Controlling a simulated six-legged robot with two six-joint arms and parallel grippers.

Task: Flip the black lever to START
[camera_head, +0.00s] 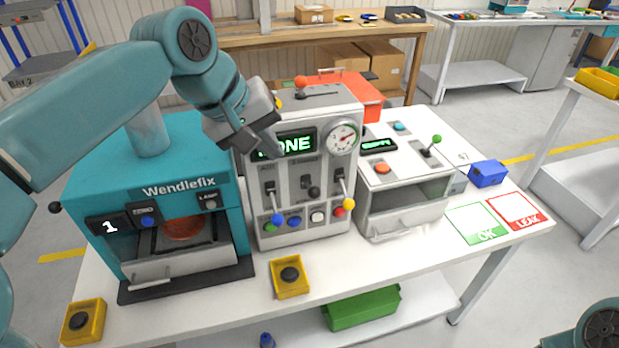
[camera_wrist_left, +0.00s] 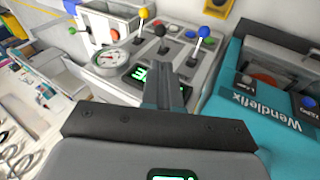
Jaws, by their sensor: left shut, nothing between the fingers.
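The black lever (camera_head: 314,192) is the middle one of three levers on the front of the grey control box (camera_head: 268,238). Its knob sits higher than the blue and yellow knobs beside it. In the left wrist view the black knob (camera_wrist_left: 160,31) shows beyond the fingertips. My left gripper (camera_head: 273,150) is shut and empty, in front of the box's green display, above and left of the black lever and apart from it. Its closed fingers also show in the left wrist view (camera_wrist_left: 166,80). The START marking is too small to read. My right gripper is out of view.
The blue-knob lever (camera_head: 277,219) and yellow-knob lever (camera_head: 348,204) flank the black one closely. A teal Wendlefix machine (camera_head: 185,188) stands left, a white tester (camera_head: 405,205) right. A yellow button box (camera_head: 290,277) lies in front. Green and red mats (camera_head: 477,224) are at right.

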